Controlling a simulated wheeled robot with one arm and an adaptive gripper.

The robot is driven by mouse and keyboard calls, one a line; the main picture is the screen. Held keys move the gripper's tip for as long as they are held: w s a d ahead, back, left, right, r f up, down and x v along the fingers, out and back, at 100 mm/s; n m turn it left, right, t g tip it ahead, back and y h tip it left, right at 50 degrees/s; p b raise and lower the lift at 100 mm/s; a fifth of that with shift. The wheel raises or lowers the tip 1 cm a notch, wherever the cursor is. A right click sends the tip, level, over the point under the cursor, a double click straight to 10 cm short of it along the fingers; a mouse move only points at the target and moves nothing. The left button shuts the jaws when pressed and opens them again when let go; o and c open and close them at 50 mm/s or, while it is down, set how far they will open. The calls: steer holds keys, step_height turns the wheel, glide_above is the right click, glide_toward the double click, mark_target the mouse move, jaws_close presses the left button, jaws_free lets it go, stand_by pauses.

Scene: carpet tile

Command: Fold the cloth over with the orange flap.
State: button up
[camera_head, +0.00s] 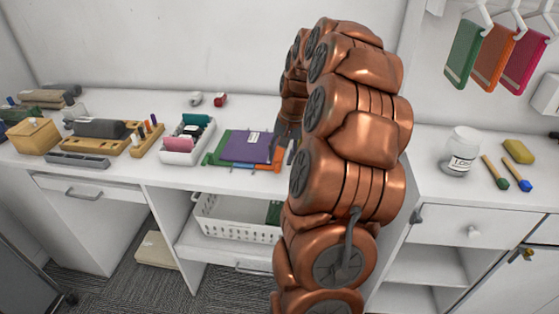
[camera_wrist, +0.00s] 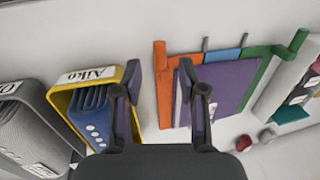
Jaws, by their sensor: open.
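The purple cloth (camera_wrist: 228,82) lies flat on the white counter. In the wrist view its orange flap (camera_wrist: 163,85) sticks out on the left, a blue flap (camera_wrist: 222,56) at the top and a green flap (camera_wrist: 288,50) on the right. My gripper (camera_wrist: 160,70) is open and empty. Its fingers appear on either side of the orange flap, the right one over the purple part. I cannot tell how high they are.
A yellow bin (camera_wrist: 65,95) labelled Aiko and a grey bin (camera_wrist: 35,130) stand left of the gripper in the wrist view. A white tray (camera_head: 168,147) of rolled things lies left of the cloth. A jar (camera_head: 461,152) stands on the right counter.

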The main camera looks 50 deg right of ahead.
mark_target(278, 166)
steer(key=shift+w+a+f+p, duration=0.1)
steer(key=shift+w+f+p, duration=0.05)
steer(key=shift+f, duration=0.65)
steer(key=shift+w+a+f+p, duration=0.1)
steer(key=shift+f+p, duration=0.05)
steer(key=shift+f, duration=0.65)
steer(key=shift+c, duration=0.3)
jaws_close()
